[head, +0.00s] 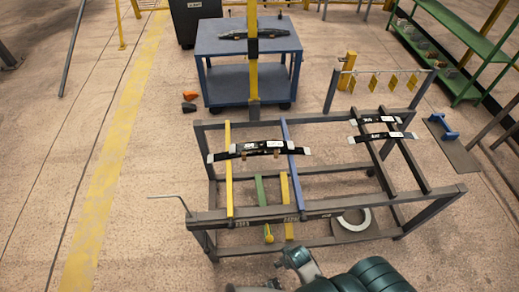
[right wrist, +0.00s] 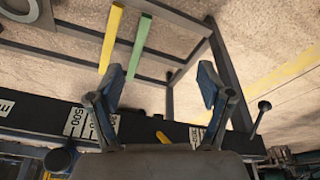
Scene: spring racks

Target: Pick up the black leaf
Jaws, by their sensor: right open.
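Two similar black leaves (head: 375,121) (head: 382,137) lie on the rack's right part. A dark leaf-shaped piece (head: 254,35) lies on the blue cart. My right gripper (right wrist: 160,88) is open, with nothing seen between its fingers. In the head view the end of my right arm (head: 302,262) is at the bottom, near the rack's front rail and apart from the leaves. My left gripper is not in view.
The grey rack (head: 430,194) has a front rail with white markings, also seen in the right wrist view (right wrist: 50,118). A yellow post (head: 252,78) stands behind the left leaf. A blue cart (head: 248,48) is behind. Green shelves (head: 470,45) stand right.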

